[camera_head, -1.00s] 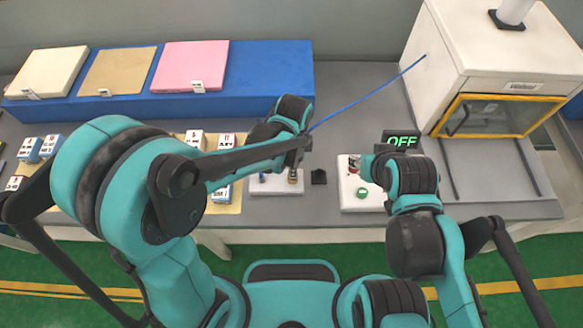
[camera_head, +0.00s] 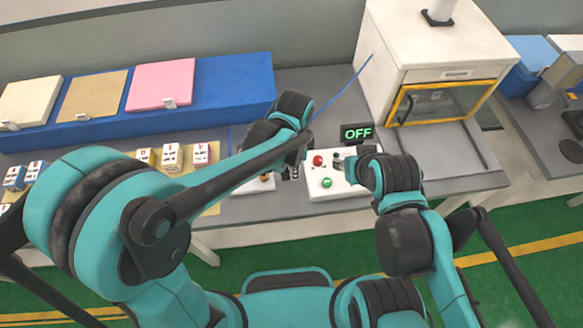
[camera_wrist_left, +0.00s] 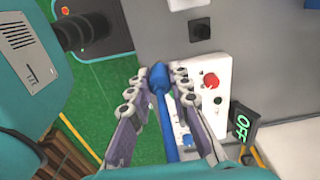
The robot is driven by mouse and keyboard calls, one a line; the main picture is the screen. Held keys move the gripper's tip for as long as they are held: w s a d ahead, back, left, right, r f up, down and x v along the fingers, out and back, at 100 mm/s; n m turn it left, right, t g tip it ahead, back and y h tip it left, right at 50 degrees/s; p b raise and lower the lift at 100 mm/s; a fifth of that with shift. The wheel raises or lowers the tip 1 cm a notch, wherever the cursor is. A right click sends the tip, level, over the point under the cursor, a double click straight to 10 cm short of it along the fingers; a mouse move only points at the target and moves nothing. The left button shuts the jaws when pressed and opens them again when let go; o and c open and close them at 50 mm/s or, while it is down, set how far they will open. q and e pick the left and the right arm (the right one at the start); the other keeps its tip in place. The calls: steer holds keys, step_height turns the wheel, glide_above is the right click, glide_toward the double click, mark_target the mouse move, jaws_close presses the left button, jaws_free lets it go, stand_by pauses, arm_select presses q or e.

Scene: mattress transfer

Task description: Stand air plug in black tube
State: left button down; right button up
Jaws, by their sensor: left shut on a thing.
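The air plug (camera_wrist_left: 158,76) is a rounded blue tip on a blue hose. My left gripper (camera_wrist_left: 163,72) is shut around it, seen in the left wrist view, with the tip between the fingertips and the hose running back between the fingers. The black tube (camera_wrist_left: 199,29) is a short black piece with a square base on the grey table, ahead and slightly right of the plug, apart from it. In the head view my left arm hides the plug and largely hides the area around the tube. My right gripper (camera_head: 350,162) is beside the control box; its fingers are not clear.
A white control box (camera_head: 318,191) with red and green buttons stands right of the tube, with an OFF sign (camera_head: 357,132) behind it. The blue hose (camera_head: 345,95) rises toward a white machine (camera_head: 430,45). A blue platform (camera_head: 225,95) with coloured pads is at the left.

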arm_select(q)
steer(key=shift+a+r+p, duration=0.1)
steer(key=shift+r+p, duration=0.2)
steer(key=shift+r, duration=0.3)
steer(key=shift+r+p, duration=1.1)
steer(key=shift+r, duration=0.45)
arm_select(e)
step_height(320, 180, up, 3)
steer(key=shift+r, duration=0.1)
arm_select(q)
steer(key=shift+f, duration=0.1)
